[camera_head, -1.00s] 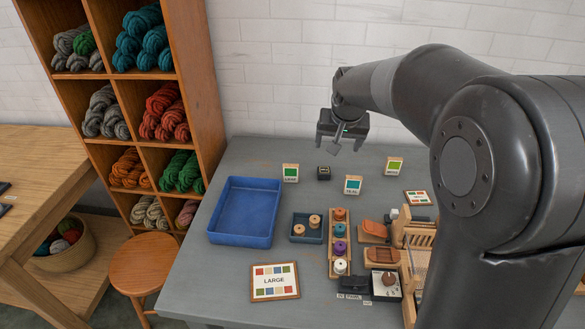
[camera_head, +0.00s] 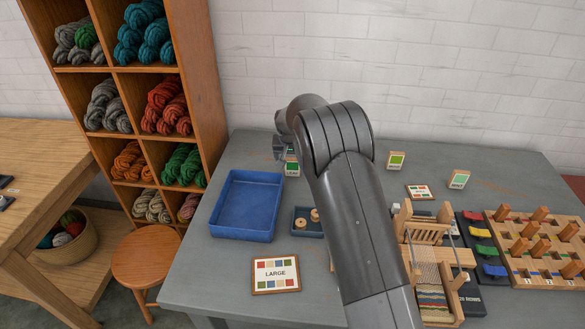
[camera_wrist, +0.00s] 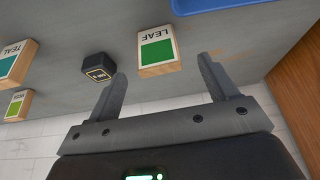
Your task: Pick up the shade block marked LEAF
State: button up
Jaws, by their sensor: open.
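The shade block marked LEAF (camera_wrist: 157,52) is a wood-edged block with a white and green face, its lettering upside down in the wrist view. In the head view the LEAF block (camera_head: 292,169) stands on the grey table right of the blue tray, partly covered by my arm. My gripper (camera_wrist: 161,70) is open and empty. Its two fingers point toward the block, with the block appearing between and beyond the fingertips, apart from them. In the head view my gripper (camera_head: 279,149) is just above and left of the block, partly hidden by my arm.
A small black block (camera_wrist: 98,68) and the TEAL block (camera_wrist: 15,65) stand beside LEAF, with a lime-green block (camera_wrist: 18,106) near the wall. The blue tray (camera_head: 238,234) is close to LEAF. A small loom (camera_head: 432,230) and a peg board (camera_head: 535,250) occupy the right.

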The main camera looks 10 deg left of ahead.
aim_at(293, 166)
jog(key=shift+x, duration=4.25)
jog(key=shift+c, duration=0.6)
jog(key=c, duration=0.9)
jog(key=shift+r, duration=0.15)
jog(key=shift+c, duration=0.2)
